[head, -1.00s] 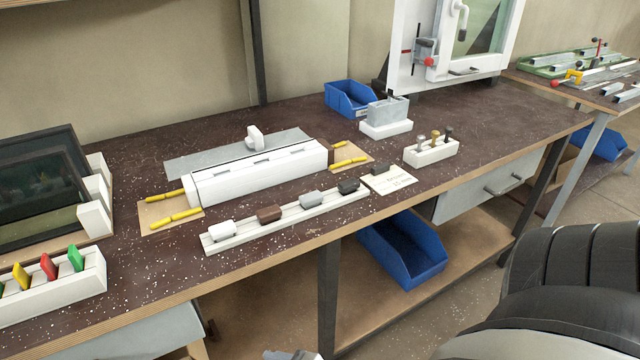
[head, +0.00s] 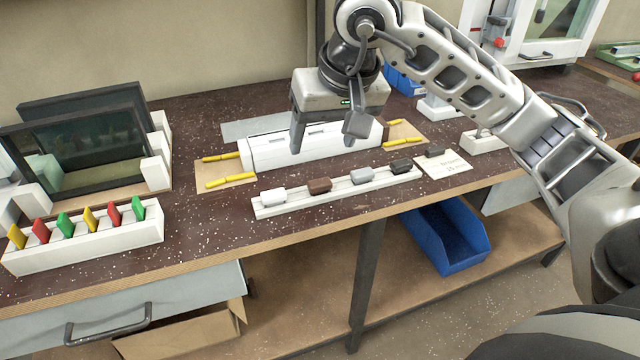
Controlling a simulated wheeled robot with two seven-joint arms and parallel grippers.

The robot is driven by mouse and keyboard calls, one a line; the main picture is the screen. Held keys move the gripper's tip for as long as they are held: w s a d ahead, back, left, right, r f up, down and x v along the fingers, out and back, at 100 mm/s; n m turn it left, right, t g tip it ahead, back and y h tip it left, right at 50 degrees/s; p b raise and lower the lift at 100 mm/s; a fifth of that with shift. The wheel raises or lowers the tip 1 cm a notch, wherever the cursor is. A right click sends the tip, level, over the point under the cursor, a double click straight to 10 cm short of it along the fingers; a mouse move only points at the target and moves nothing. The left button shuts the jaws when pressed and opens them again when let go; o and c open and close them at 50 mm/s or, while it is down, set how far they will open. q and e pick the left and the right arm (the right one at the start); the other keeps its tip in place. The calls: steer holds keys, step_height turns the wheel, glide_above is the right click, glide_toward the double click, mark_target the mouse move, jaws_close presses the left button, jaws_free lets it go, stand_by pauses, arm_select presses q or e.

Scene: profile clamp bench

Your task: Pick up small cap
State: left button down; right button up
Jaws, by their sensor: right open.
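Several small caps sit in a row on a long white rail at the front of the bench: a white cap (head: 272,196), a brown cap (head: 319,186), a grey cap (head: 362,174) and a black cap (head: 400,166). Another dark cap (head: 434,152) lies on the paper card to the right. I cannot tell which one is the small cap. My right gripper (head: 326,139) is open and points down over the white profile (head: 270,151), behind the rail, apart from these caps. It hides the middle of the profile. My left gripper is out of view.
Yellow rods (head: 231,181) lie at both ends of the profile. A white rack of coloured tabs (head: 85,239) and dark framed panes (head: 85,150) stand on the left. A white block (head: 484,142) is partly behind my right arm. A blue bin (head: 447,236) sits on the lower shelf.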

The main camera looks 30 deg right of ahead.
steer(key=d+h, duration=0.1)
steer(key=d, duration=0.1)
glide_toward(320, 182)
steer(key=f, duration=0.2)
steer(key=shift+w+p+x, duration=0.15)
steer(key=shift+p+x, duration=0.1)
steer(key=shift+x, duration=1.45)
steer(key=shift+w+p+x, duration=0.15)
steer(key=shift+p+x, duration=0.1)
steer(key=shift+x, duration=1.4)
steer(key=shift+r, duration=0.1)
steer(key=c, duration=1)
